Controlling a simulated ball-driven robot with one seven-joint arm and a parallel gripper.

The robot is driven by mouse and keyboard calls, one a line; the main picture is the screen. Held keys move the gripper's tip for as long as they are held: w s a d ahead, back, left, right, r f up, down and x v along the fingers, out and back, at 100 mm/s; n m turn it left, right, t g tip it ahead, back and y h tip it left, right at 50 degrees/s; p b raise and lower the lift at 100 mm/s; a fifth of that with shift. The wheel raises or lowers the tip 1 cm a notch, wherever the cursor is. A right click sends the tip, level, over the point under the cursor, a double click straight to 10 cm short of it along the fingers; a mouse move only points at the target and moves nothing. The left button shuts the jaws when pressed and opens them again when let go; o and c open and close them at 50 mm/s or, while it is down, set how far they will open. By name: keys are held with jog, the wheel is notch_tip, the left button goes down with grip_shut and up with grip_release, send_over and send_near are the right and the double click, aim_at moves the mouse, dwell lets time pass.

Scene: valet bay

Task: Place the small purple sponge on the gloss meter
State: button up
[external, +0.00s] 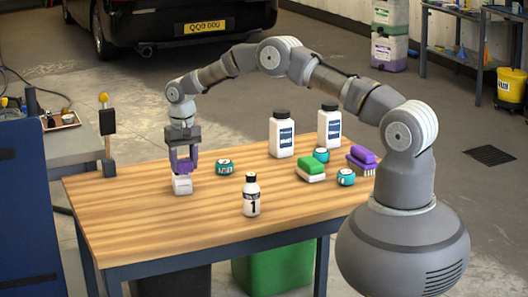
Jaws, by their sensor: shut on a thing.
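My gripper (183,158) points down over the left part of the wooden table. It is shut on the small purple sponge (182,165), which shows between and below the fingers. Directly beneath is a small white block (182,185) standing on the table, which looks like the gloss meter. The sponge is at the block's top; I cannot tell whether they touch or a thin gap is left. The fingers hide part of the sponge.
A teal tin (224,167) stands just right of my gripper. A small numbered bottle (251,196) is nearer the front. White bottles (282,135), a green-topped block (311,169) and a larger purple item (361,159) stand farther right. A dark post (108,140) rises at the left edge.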

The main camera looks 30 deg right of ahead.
jog(key=shift+f, duration=0.75)
jog(key=shift+f, duration=0.2)
jog(key=o, duration=1)
jog(key=shift+r, duration=0.1)
